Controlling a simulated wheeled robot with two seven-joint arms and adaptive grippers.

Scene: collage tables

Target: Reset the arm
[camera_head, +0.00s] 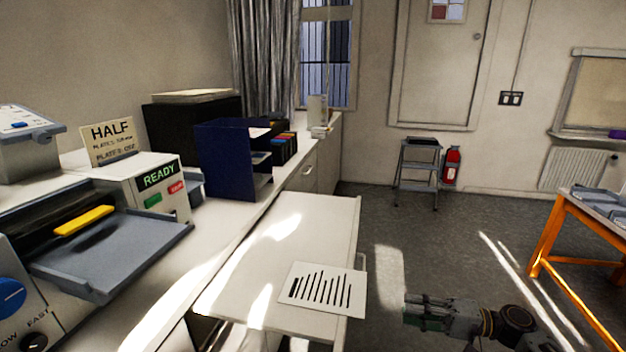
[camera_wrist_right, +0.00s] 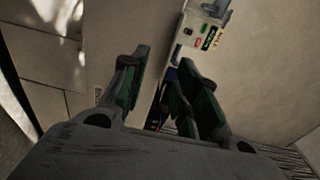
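My right gripper (camera_head: 424,311) is at the lower right of the head view, over the floor to the right of the pull-out white table. Its fingers point left. In the right wrist view my right gripper (camera_wrist_right: 163,82) has its two green-lined fingers apart, with nothing between them. My left arm and left gripper are not in the head view.
A white sheet with black bars (camera_head: 323,288) lies on the white table (camera_head: 285,225). A machine with a grey tray (camera_head: 115,255) and a blue file holder (camera_head: 226,160) stand left. An orange-framed table (camera_head: 556,232) is right. Open floor lies between.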

